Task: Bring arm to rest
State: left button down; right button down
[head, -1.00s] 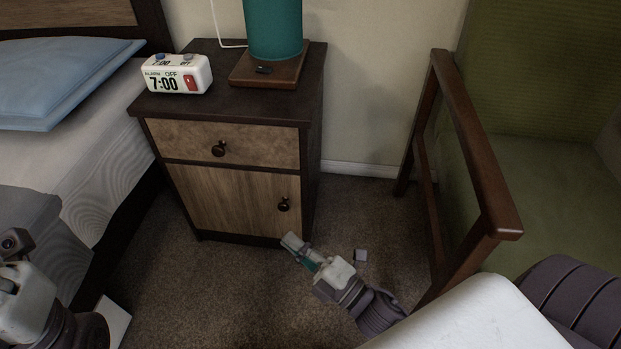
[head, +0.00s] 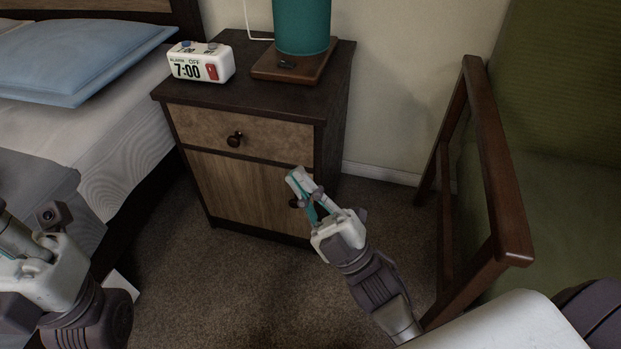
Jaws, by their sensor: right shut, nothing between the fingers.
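My right gripper (head: 297,178) is shut and empty. Its arm comes in from the lower right, and the fingers point up and to the left. In the picture it overlaps the door of the nightstand (head: 265,145) and partly hides the door's knob; I cannot tell whether it touches the door. My left arm is at the lower left edge, with a grey and white wrist part in view. The left gripper's fingertips are not in view.
An alarm clock (head: 201,62) reading 7:00 and a lamp with a teal body (head: 302,25) stand on the nightstand. A bed with a blue pillow (head: 78,60) is at left. A green armchair with a wooden armrest (head: 491,165) is at right. Carpet (head: 215,285) lies open in front.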

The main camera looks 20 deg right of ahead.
jog(key=shift+s+d+r, duration=0.1)
jog(key=shift+r, duration=0.3)
